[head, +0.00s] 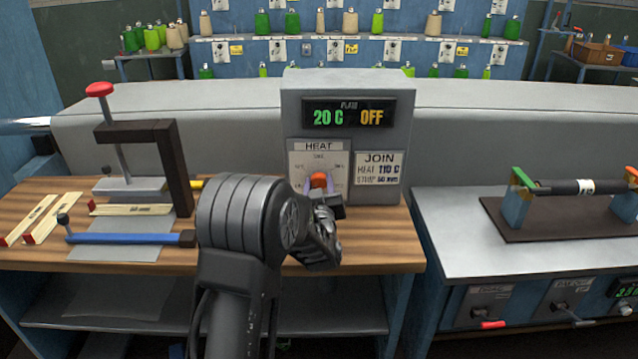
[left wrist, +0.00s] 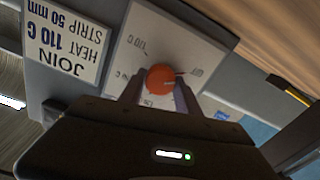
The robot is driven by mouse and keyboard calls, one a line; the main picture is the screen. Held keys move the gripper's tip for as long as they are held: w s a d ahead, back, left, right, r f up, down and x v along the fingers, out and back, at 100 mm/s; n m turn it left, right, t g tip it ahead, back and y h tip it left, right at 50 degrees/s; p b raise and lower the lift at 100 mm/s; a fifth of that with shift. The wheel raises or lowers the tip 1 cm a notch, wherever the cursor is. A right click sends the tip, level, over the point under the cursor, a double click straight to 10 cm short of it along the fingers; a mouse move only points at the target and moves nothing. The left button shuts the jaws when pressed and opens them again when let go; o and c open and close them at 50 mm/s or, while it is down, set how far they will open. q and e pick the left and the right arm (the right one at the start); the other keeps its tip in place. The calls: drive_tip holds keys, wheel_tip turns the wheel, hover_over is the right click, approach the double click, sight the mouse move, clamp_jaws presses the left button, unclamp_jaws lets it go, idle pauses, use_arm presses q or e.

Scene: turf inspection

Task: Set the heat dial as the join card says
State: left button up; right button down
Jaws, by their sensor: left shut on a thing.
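The heat dial (head: 318,180) is an orange knob on a white plate marked HEAT (head: 318,150), on the front of a grey control box (head: 400,145). My left gripper (head: 322,188) is shut on the dial; in the left wrist view its fingers flank the orange knob (left wrist: 160,79). The display (head: 345,116) reads 20 C and OFF. A 110 C mark (left wrist: 140,46) shows on the dial plate. My right gripper is out of view.
A clamp-like press with a red knob (head: 99,90) stands left on the wooden bench (head: 375,245). Wooden strips (head: 50,220) and a blue-handled tool (head: 120,239) lie near it. A grey bench (head: 455,240) with a roller stand is at right.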

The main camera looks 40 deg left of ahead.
use_arm(q)
clamp_jaws()
drive_tip(key=shift+m, duration=1.3)
drive_tip(key=shift+d+m, duration=0.1)
drive_tip(key=shift+m, duration=1.1)
drive_tip(key=m+p, duration=0.1)
drive_tip(key=m, duration=0.2)
drive_tip(key=shift+m, duration=0.3)
drive_tip(key=shift+m+p, duration=0.65)
drive_tip(key=shift+m, duration=0.95)
